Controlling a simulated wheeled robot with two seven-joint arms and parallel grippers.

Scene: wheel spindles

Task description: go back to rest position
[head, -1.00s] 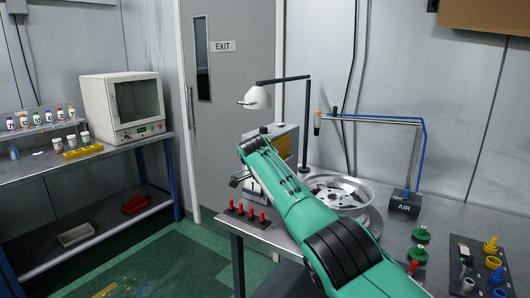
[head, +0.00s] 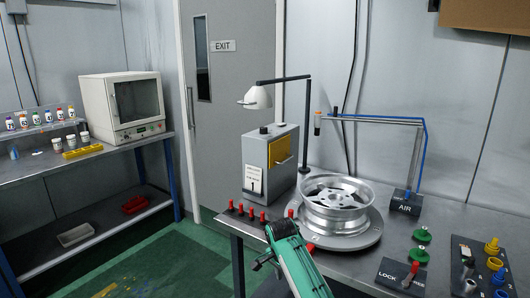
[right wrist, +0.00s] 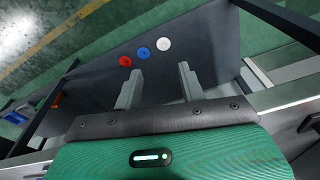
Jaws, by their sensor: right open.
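My right gripper (head: 259,264) is low in the head view, just off the table's front-left edge, and mostly hidden by my green arm. In the right wrist view its two grey fingers (right wrist: 160,86) stand apart with nothing between them. A silver wheel (head: 337,207) lies on a round grey turntable (head: 357,240) on the table, apart from the gripper. Several red pegs (head: 248,212) stand in a row at the table's left edge, with another beside the wheel. My left gripper is not in view.
The metal table (head: 345,266) also bears a grey box with a yellow panel (head: 269,163), an AIR stand (head: 407,202), green knobs (head: 422,236) and a LOCK box (head: 400,277). Red, blue and white discs (right wrist: 144,53) show on a dark surface beyond the fingers. Green floor lies left of the table.

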